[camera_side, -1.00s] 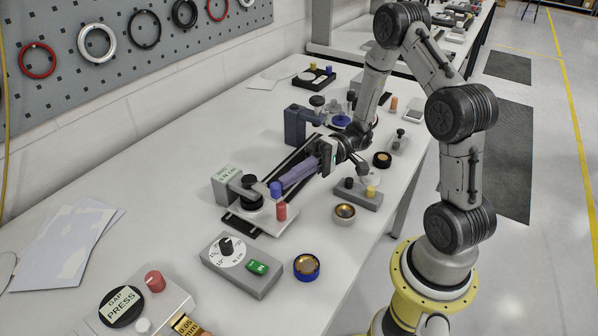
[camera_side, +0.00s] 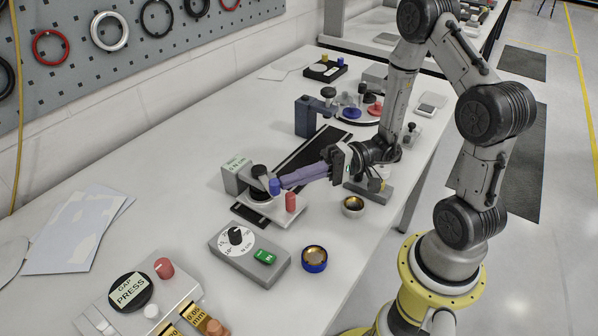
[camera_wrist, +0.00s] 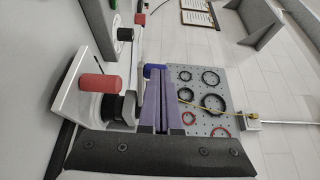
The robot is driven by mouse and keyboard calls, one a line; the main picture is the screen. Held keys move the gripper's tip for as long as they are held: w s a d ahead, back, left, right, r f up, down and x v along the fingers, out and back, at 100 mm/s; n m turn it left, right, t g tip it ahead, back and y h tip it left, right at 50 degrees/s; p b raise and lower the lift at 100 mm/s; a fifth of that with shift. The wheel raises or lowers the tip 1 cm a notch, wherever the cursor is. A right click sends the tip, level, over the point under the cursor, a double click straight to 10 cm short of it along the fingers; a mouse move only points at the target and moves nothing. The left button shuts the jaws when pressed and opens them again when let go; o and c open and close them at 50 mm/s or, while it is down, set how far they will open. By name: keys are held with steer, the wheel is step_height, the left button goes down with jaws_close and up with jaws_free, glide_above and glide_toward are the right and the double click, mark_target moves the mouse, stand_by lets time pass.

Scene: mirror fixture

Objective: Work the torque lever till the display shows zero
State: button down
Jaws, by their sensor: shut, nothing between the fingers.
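The torque fixture has a grey display box (camera_side: 236,172) whose label ends in "N cm"; its digit is too small to read surely. Beside it, a black round pivot (camera_side: 260,172) carries a short lever with a blue knob (camera_side: 275,186) at its end. A red post (camera_side: 291,202) stands on the plate's near right corner. My gripper (camera_side: 284,182) has its purple fingers together and empty, tips at the blue knob, apparently touching its side. In the wrist view the blue knob (camera_wrist: 154,71) lies just beyond the fingertips, partly hidden; the red post (camera_wrist: 101,82) is left of them.
A grey dial box (camera_side: 248,256) with a green button and a blue-rimmed cup (camera_side: 314,258) stand in front. A brass-coloured cup (camera_side: 353,206) and small grey block (camera_side: 370,191) are near my wrist. A black rail (camera_side: 312,150) runs behind.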

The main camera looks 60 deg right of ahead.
mark_target(276, 189)
steer(key=shift+w+a, duration=0.15)
steer(key=shift+a, duration=0.8)
steer(key=shift+w+a, duration=0.15)
steer(key=shift+a, duration=0.8)
steer(key=shift+w+x, duration=0.2)
steer(key=shift+x, duration=1.6)
steer(key=shift+d, duration=0.1)
steer(key=shift+s+d, duration=0.1)
